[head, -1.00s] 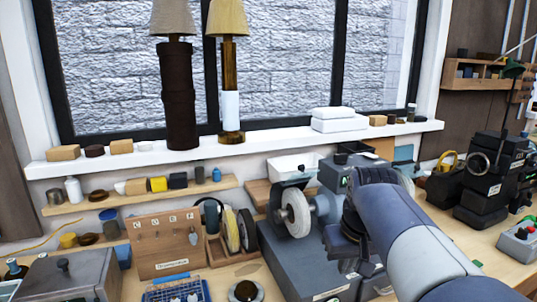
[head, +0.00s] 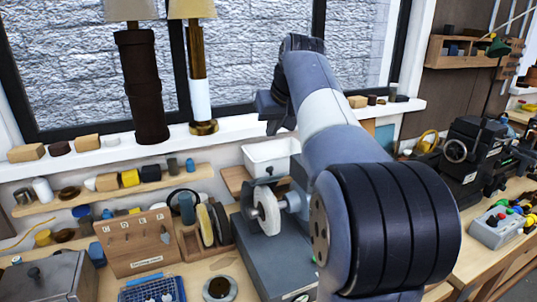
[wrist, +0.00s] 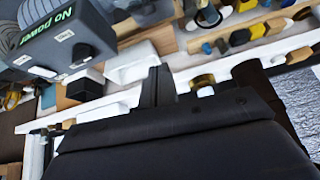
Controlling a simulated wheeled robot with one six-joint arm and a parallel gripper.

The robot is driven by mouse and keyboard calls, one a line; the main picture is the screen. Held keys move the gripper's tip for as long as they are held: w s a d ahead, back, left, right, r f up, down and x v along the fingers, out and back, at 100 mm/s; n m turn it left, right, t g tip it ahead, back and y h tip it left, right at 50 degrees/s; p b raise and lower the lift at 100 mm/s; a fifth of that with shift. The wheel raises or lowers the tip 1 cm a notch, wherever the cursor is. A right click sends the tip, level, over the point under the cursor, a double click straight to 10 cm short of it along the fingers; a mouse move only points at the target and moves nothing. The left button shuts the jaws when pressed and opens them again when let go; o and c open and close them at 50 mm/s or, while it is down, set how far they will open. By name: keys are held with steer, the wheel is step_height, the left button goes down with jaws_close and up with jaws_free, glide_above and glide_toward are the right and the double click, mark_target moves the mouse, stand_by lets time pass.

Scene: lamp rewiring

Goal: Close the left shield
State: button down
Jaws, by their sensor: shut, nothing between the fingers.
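The bench grinder's left wheel (head: 265,210) is a pale disc at the left end of the grey machine. The left shield (head: 262,184) is a small dark piece above and behind that wheel; its exact angle is hard to tell. My arm covers the grinder's right side. My gripper (head: 273,122) is raised well above and behind the wheel, near the window sill, apart from the shield. In the wrist view, the shut, empty dark fingers (wrist: 159,86) show, with the grinder's grey body (wrist: 60,40) and its "No power" label at upper left.
A white bin (head: 270,157) stands behind the grinder. Two lamps, one dark (head: 143,85) and one brass (head: 198,80), stand on the sill (head: 100,155). A wooden rack (head: 135,243) and round discs (head: 210,222) stand left of the grinder.

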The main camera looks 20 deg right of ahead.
mark_target(272, 168)
steer(key=f, duration=0.3)
steer(key=w+f, duration=0.1)
steer(key=f, duration=0.3)
steer(key=shift+w+a+p, duration=0.1)
steer(key=shift+w+p, duration=0.05)
steer(key=shift+p, duration=0.25)
steer(key=shift+s+f, duration=0.4)
steer(key=shift+f, duration=0.1)
steer(key=shift+f+b, duration=0.15)
steer(key=shift+b, duration=0.25)
steer(key=shift+s+b, duration=0.15)
steer(key=shift+b, duration=0.15)
steer(key=shift+s+t, duration=0.1)
steer(key=shift+t, duration=0.2)
